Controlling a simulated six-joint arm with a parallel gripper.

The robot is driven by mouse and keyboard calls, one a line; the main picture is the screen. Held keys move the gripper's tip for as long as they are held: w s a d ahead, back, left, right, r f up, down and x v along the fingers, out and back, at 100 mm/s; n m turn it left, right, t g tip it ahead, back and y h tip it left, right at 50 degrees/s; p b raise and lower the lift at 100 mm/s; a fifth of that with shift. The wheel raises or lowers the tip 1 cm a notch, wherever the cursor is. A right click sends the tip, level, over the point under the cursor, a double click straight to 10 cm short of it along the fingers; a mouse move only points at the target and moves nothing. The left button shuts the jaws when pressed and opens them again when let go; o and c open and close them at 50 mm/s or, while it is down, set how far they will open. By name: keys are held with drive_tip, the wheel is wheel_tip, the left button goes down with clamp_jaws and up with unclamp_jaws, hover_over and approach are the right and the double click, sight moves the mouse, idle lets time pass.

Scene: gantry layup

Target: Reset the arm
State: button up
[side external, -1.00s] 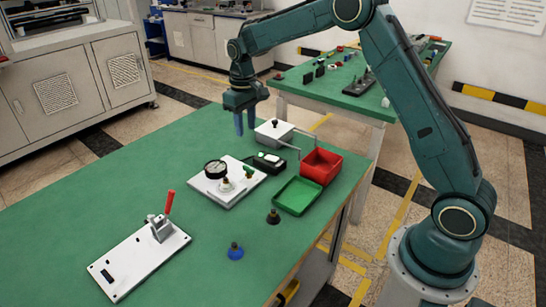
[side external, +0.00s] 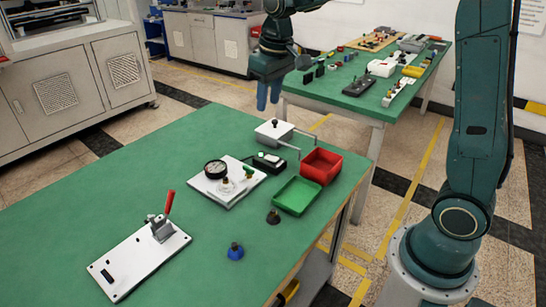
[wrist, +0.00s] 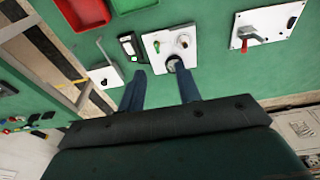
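My gripper (side external: 268,98) hangs in the air above the far edge of the green-topped table (side external: 130,165), fingers pointing down. In the wrist view its two blue fingers (wrist: 160,92) stand apart with nothing between them, so it is open and empty. Beyond the fingers lie a white plate (wrist: 172,48) with a round gauge and a white box with a handle (wrist: 104,76). The gripper touches nothing on the table.
A red bin (side external: 321,166) and a green tray (side external: 297,196) stand at the table's right side. A white plate with a red-handled clamp (side external: 140,262) lies near the front. A blue knob (side external: 235,252) and a dark knob (side external: 273,217) stand nearby. A second cluttered table (side external: 370,75) is behind.

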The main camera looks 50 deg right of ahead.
drive_tip(key=s+a+r+t, duration=0.1)
drive_tip(key=s+t, duration=0.1)
drive_tip(key=s, duration=1)
drive_tip(key=s+a+r+t, duration=0.1)
drive_tip(key=s+a, duration=0.1)
drive_tip(key=s, duration=1.1)
drive_tip(key=shift+s+a+t, duration=0.15)
drive_tip(key=shift+t, duration=0.25)
